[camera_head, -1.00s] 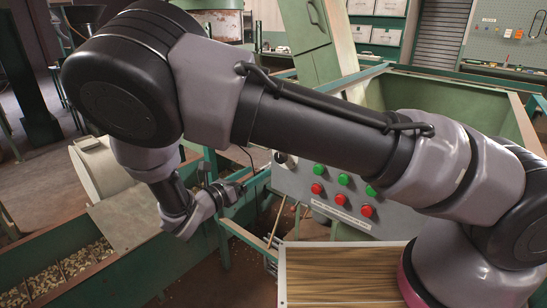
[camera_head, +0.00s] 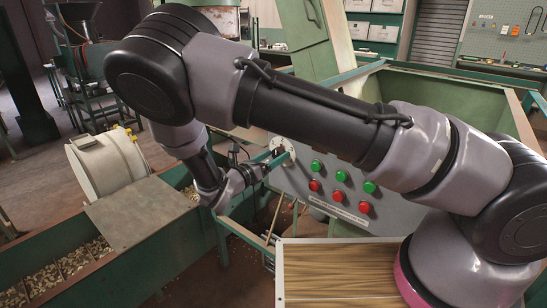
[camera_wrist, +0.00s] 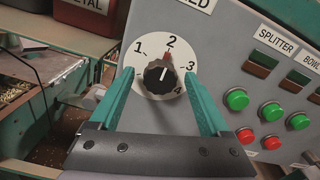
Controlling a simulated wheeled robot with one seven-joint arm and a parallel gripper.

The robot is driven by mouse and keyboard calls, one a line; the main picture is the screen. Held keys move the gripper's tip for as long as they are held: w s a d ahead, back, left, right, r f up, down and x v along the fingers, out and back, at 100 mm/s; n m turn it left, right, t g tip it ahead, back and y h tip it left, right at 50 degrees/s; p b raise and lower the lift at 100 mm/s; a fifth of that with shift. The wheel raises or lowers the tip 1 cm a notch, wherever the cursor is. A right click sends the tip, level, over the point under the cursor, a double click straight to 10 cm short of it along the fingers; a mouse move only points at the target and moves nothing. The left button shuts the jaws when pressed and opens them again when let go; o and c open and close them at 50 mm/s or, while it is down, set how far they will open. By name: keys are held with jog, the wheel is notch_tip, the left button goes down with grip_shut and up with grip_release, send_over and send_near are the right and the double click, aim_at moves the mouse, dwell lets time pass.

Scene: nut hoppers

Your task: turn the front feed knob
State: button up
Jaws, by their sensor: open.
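The feed knob (camera_wrist: 160,76) is black and round, on a white dial plate (camera_wrist: 146,49) numbered 1 to 4. Its pointer is turned upward, about at the 2, where a small red mark shows. In the wrist view, my gripper (camera_wrist: 158,73) is open, with one teal finger left of the knob and one right of it, over the plate. I cannot tell whether either finger touches the knob. In the head view, the dial plate (camera_head: 284,147) is partly covered by my gripper (camera_head: 279,158) at the panel's left end.
The grey panel (camera_head: 295,185) carries green and red buttons (camera_wrist: 237,99), right of the dial. A green hopper (camera_head: 455,105) stands behind it.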

jog(key=shift+c, duration=0.3)
grip_shut()
jog(key=shift+m, duration=0.3)
jog(key=m, duration=0.5)
jog(key=shift+m, duration=0.3)
jog(key=m, duration=0.5)
jog(key=shift+s+d+f, duration=0.1)
jog(key=m, duration=0.6)
jog(key=shift+m, duration=0.4)
jog(key=m, duration=0.6)
